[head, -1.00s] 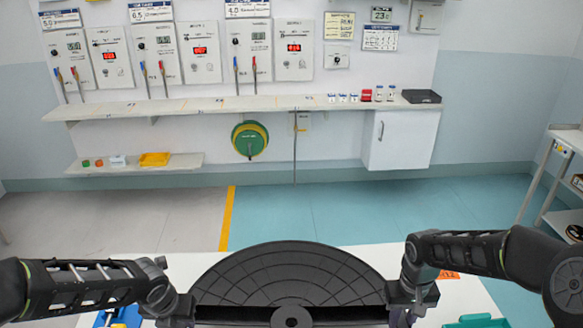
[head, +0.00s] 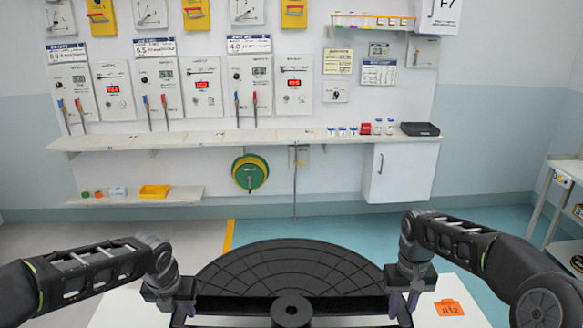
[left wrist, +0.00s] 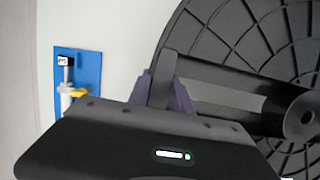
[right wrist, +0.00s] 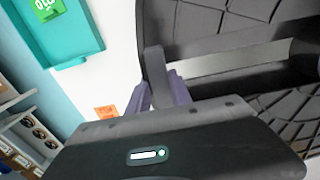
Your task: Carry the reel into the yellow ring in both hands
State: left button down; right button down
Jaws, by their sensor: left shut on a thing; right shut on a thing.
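The black reel (head: 290,262) is a large ribbed disc with a round hub and a cross bar, held in front of me over a white table. My left gripper (head: 178,310) is shut on the left end of the reel's bar; the left wrist view shows its purple fingers (left wrist: 165,92) around it. My right gripper (head: 402,300) is shut on the right end of the bar, and its fingers (right wrist: 160,92) show in the right wrist view. The reel (left wrist: 250,50) hides much of the table. No yellow ring is recognisable in these views.
The white table (head: 465,312) carries an orange tag (head: 450,308). A blue board with small tools (left wrist: 78,85) and a teal tray (right wrist: 60,35) lie beside the reel. Beyond are a wall shelf (head: 230,138), a white cabinet (head: 400,170) and a cart (head: 565,190) at right.

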pick_arm(q)
jog(key=shift+w+r, duration=0.2)
jog(key=shift+r, duration=0.05)
pick_arm(e)
jog(key=shift+w+d+r, duration=0.1)
jog(key=shift+w+r, duration=0.1)
jog(key=shift+r, duration=0.05)
